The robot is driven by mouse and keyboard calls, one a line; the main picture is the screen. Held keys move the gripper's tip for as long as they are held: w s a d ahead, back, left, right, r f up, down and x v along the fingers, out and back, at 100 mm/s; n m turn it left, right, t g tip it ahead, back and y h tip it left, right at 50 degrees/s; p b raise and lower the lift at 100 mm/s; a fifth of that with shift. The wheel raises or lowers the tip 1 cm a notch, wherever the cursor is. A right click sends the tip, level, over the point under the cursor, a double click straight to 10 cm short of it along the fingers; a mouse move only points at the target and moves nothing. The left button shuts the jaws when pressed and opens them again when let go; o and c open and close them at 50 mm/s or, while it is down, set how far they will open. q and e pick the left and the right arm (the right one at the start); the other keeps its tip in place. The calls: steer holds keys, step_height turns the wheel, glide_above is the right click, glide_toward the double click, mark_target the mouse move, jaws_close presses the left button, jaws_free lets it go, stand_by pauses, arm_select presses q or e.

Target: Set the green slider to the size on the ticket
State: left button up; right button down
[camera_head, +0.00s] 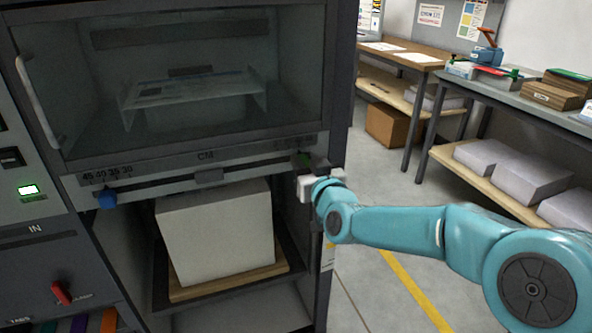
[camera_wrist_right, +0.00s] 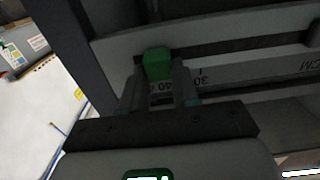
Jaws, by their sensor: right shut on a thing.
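The green slider (camera_head: 303,160) sits at the right end of the slotted rail (camera_head: 150,189) under the machine's glass window. My right gripper (camera_head: 306,182) is at it, its fingers partly hiding it in the head view. In the right wrist view the green slider (camera_wrist_right: 157,64) is between the two fingertips of my right gripper (camera_wrist_right: 158,86), which is shut on it. A scale with numbers such as 30 and 40 lies along the rail. A blue slider (camera_head: 107,198) is at the rail's left end. No ticket can be read. My left gripper is not in view.
A large white block (camera_head: 215,235) on a wooden board stands in the bay below the rail. A red lever (camera_head: 61,293) is at lower left. A workbench (camera_head: 520,95) with paper stacks stands at the right, beyond open floor.

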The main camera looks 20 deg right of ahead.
steer(key=shift+r, duration=0.1)
steer(key=c, duration=1.1)
jaws_free()
steer(key=shift+c, duration=0.2)
steer(key=o, duration=0.3)
steer(key=shift+w, duration=0.1)
steer(key=s, duration=1.6)
steer(key=shift+s+d, duration=0.2)
steer(key=shift+d, duration=0.05)
